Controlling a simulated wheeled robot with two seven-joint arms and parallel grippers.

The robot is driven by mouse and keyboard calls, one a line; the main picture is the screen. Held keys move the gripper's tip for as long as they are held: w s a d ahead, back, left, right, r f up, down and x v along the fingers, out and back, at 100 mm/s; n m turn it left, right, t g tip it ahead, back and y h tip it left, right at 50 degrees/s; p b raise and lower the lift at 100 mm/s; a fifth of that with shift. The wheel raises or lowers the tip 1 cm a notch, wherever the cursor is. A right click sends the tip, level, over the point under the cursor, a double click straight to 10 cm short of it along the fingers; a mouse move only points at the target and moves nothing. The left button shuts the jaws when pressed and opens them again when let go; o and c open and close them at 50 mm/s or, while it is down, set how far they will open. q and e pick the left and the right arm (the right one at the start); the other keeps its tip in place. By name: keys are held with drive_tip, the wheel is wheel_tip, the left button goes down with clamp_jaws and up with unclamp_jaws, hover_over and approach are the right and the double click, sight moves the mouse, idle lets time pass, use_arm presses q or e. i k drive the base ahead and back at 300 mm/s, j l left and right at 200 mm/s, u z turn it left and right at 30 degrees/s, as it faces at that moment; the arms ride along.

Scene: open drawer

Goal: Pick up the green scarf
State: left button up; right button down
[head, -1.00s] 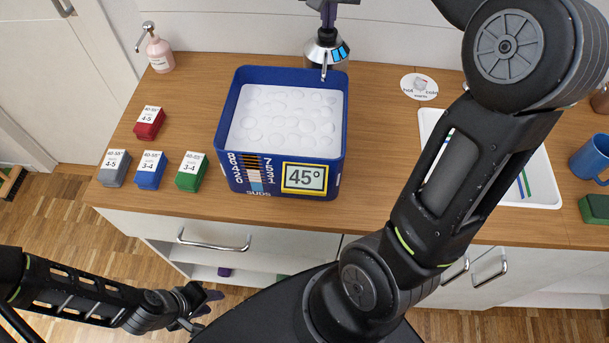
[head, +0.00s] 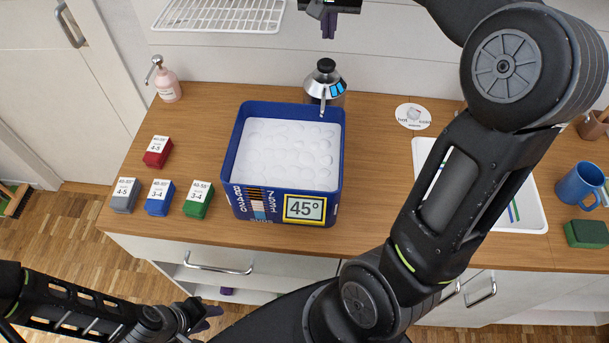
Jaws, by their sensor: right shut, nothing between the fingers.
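No scarf can be made out for sure in the head view. A small green block with a white label (head: 197,203) sits on the counter, left of the blue tub, and I cannot tell if it is cloth. My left gripper (head: 209,319) is low on the left, in front of the open drawer (head: 212,268); its fingers are small and partly dark, so its opening is unclear. My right gripper (head: 328,24) is at the top, above and behind the tub, pointing down with its purple fingers shut and empty. My own arm hides much of the drawer's right side.
The blue tub (head: 233,168) of white foam shows 45°. Red (head: 157,152), blue (head: 159,198) and grey (head: 124,195) labelled blocks stand left of it. A pink bottle (head: 166,82), white tray (head: 533,214), blue mug (head: 580,185) and green sponge (head: 586,234) are also there. A purple thing (head: 227,291) shows in the drawer.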

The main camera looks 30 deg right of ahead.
sight(196, 204)
drive_tip(key=k, duration=1.5)
